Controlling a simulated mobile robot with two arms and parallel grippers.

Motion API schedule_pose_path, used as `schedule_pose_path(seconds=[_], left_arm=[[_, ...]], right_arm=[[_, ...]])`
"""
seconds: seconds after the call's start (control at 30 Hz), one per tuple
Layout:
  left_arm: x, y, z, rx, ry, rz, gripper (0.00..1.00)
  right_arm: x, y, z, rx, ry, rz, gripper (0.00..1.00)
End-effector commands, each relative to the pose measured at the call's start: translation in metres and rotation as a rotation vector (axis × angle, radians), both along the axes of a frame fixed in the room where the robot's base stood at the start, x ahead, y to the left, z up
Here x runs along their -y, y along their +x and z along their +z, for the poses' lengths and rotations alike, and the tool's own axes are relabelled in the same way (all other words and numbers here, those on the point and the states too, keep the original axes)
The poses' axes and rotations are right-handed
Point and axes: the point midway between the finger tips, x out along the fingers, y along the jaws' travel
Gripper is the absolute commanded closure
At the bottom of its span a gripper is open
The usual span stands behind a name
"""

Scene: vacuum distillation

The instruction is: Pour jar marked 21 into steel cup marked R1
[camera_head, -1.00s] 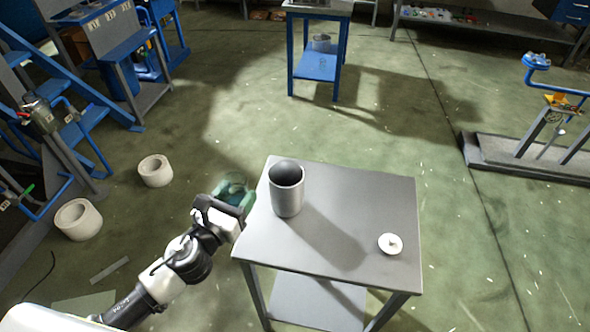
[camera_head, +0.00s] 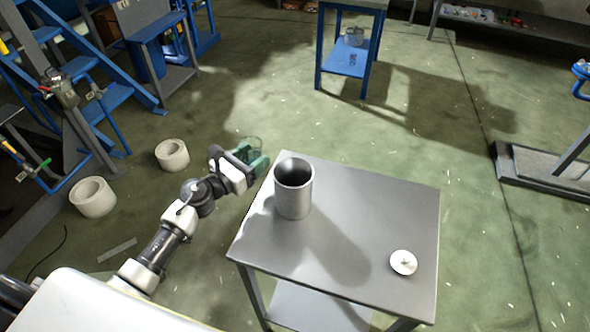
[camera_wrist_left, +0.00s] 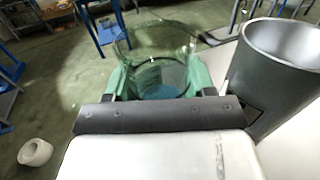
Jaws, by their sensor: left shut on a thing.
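The steel cup (camera_head: 294,196) stands upright and open at the top on the grey table (camera_head: 350,225), near its left far corner. It also shows at the right of the left wrist view (camera_wrist_left: 272,75). My left gripper (camera_head: 250,160) is shut on a clear greenish glass jar (camera_wrist_left: 160,60), just left of the cup and beyond the table's left edge. The jar looks roughly upright in the wrist view, with some bluish content low inside. No marking is readable on the jar or the cup. My right gripper is not in view.
A white round lid-like piece (camera_head: 403,262) lies on the table's right part. Two pale rings (camera_head: 92,197) (camera_head: 172,154) sit on the floor at left. A blue stand (camera_head: 345,62) is at the back. The table's middle is clear.

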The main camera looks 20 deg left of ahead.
Motion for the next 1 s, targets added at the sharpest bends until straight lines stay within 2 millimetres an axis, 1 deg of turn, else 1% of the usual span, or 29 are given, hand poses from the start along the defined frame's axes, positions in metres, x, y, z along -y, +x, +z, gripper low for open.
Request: schedule_pose_path(seconds=[0.27,0.63,0.7,0.97,1.0], left_arm=[[0.002,-0.001,0.002,0.006,0.026,0.000,0.72],[0.010,-0.003,0.009,0.051,0.180,0.001,0.72],[0.013,-0.004,0.024,0.063,0.214,0.000,0.72],[0.020,-0.006,0.052,0.102,0.338,0.002,0.72],[0.022,-0.007,0.053,0.106,0.356,0.002,0.72]], right_arm=[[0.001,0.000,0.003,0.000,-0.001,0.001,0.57],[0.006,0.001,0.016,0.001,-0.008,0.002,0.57],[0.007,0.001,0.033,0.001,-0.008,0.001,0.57],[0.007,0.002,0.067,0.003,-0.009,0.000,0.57],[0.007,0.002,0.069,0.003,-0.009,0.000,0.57]])
